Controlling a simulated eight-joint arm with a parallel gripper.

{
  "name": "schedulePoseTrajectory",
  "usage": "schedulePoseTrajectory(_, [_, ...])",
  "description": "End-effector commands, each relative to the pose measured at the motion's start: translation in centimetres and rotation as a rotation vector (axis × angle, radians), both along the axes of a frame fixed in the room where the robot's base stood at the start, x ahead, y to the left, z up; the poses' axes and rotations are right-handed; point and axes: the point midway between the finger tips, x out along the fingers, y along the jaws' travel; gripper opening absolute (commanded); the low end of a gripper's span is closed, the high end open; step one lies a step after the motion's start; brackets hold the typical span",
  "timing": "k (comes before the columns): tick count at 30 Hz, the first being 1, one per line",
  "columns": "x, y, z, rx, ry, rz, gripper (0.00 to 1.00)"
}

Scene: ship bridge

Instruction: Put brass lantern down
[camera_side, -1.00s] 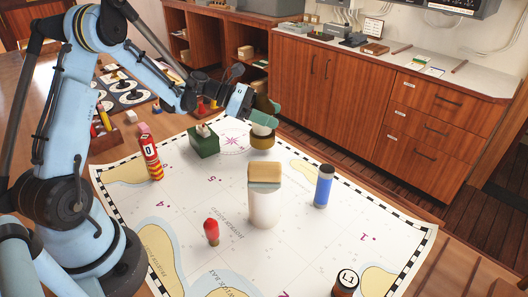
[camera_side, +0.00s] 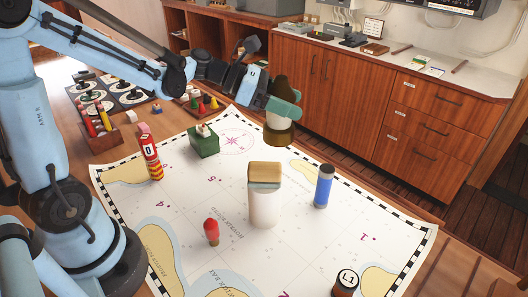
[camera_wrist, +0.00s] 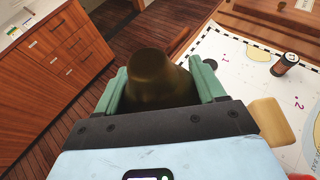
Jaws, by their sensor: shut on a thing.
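The brass lantern (camera_side: 279,133) has a dark brass top, a pale middle and a brass base. My gripper (camera_side: 284,106) is shut on its upper part, with green fingers on both sides. The lantern is upright or nearly so, and appears held above the far edge of the chart (camera_side: 225,180). In the wrist view the lantern's dark top (camera_wrist: 158,80) fills the space between the green fingers (camera_wrist: 160,88); its base is hidden there.
Wooden cabinets stand behind.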

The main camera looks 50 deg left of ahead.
Motion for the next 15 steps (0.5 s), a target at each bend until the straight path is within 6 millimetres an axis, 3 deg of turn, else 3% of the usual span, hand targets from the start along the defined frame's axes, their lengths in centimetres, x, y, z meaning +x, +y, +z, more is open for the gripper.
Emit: schedulePoseTrajectory(15, [-2.6,2.2,7.9,0.012,0.023,0.344,0.24])
